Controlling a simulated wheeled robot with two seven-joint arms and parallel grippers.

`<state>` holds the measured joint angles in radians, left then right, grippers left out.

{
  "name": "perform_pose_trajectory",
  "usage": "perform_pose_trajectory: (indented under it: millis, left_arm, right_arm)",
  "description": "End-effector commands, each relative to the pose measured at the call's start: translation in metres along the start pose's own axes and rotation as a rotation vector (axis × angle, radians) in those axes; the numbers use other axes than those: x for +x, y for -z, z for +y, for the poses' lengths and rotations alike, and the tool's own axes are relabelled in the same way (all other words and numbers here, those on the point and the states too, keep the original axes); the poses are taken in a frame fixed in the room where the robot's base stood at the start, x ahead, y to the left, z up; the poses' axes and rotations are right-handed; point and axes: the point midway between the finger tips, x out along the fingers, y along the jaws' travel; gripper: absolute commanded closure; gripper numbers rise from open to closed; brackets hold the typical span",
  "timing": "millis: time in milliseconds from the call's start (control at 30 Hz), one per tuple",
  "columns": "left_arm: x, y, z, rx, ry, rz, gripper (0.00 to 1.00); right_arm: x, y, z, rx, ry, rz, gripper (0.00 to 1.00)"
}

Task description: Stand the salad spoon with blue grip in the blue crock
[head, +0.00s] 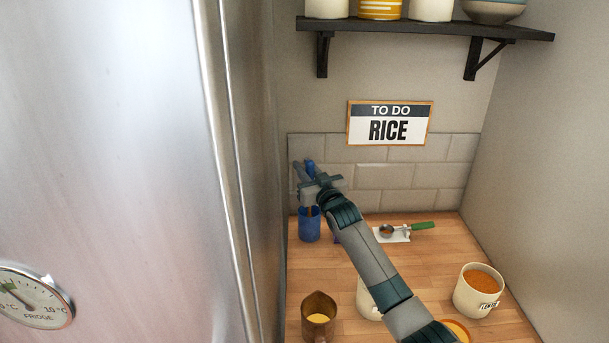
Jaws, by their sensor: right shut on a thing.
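The blue crock (309,230) stands on the wooden counter at the back left, near the tiled wall. My right gripper (306,178) is directly above it, shut on the salad spoon with blue grip (310,168). The blue grip sticks up past the fingers, roughly upright. A brownish lower part shows at the mouth of the crock; the gripper and rim hide how far it reaches inside. My left gripper is not in view.
A scoop with a green handle (422,226) lies on a white rest. Front: a brown jug (318,313), a white pot partly hidden by my arm, and a lentil canister (479,291). A steel fridge (110,150) closes off the left; a shelf (420,28) hangs above.

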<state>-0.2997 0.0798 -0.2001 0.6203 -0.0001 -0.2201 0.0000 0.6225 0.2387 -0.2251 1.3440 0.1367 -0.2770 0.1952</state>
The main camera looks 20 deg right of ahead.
Motion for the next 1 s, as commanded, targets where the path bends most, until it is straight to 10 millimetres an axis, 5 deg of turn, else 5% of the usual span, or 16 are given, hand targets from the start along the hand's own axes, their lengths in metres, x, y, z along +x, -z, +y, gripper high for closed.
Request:
perform_pose_trajectory:
  millis: [200,667,700,733,1000]
  left_arm:
    - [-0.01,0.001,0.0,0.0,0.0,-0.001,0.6]
    - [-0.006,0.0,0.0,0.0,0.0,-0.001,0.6]
    - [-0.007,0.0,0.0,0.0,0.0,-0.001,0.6]
    - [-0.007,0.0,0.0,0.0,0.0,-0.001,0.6]
    - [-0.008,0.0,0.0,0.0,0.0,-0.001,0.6]
  right_arm:
    - [-0.002,-0.023,0.0,0.0,0.0,-0.001,1.0]
    - [-0.002,-0.031,0.0,0.0,0.0,0.001,1.0]
    - [-0.002,-0.029,0.0,0.0,0.0,0.001,0.71]
    - [-0.002,-0.029,0.0,0.0,0.0,0.0,0.64]
    - [-0.002,-0.029,0.0,0.0,0.0,0.0,0.62]
